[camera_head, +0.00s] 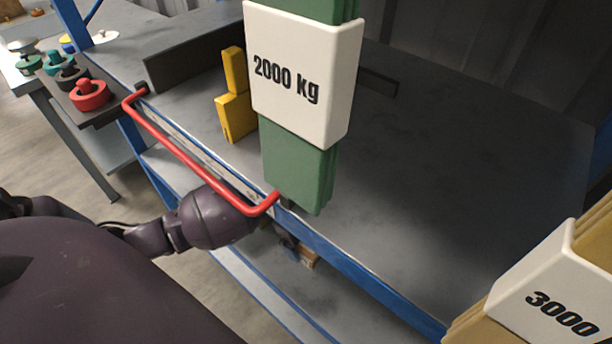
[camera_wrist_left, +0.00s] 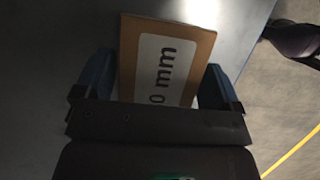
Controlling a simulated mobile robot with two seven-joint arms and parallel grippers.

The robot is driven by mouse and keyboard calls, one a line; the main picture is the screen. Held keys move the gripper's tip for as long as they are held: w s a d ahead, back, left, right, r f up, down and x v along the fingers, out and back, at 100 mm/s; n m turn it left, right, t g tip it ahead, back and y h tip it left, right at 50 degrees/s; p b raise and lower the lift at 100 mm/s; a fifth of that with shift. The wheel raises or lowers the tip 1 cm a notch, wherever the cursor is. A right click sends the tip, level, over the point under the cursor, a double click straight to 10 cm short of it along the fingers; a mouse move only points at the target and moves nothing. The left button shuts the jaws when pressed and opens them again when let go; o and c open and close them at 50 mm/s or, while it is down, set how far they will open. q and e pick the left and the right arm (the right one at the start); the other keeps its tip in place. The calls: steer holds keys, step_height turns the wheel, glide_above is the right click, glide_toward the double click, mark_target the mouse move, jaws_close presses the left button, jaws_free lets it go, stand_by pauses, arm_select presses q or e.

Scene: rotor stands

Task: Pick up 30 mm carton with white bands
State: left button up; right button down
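A brown carton (camera_wrist_left: 127,60) with a white band marked "0 mm" lies below my left gripper (camera_wrist_left: 158,75) in the left wrist view. The leading digit is hidden by the gripper body. The blue fingers stand apart, one on each side of the carton, with a small gap at the left finger; I cannot tell if the right one touches. In the head view a small brown piece (camera_head: 308,259), likely the same carton, shows under the bench edge beside dark finger parts (camera_head: 288,243). My right gripper is not in view.
A red handle bar (camera_head: 190,160) runs along the blue bench edge above my left arm. A green sling with a white "2000 kg" tag (camera_head: 300,85) hangs close in front. A "3000" tag (camera_head: 550,300) is at lower right. Yellow blocks (camera_head: 236,110) stand on the bench (camera_head: 430,180).

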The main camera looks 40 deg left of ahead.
arm_select(q)
steer(key=c, duration=0.8)
steer(key=shift+r, duration=0.15)
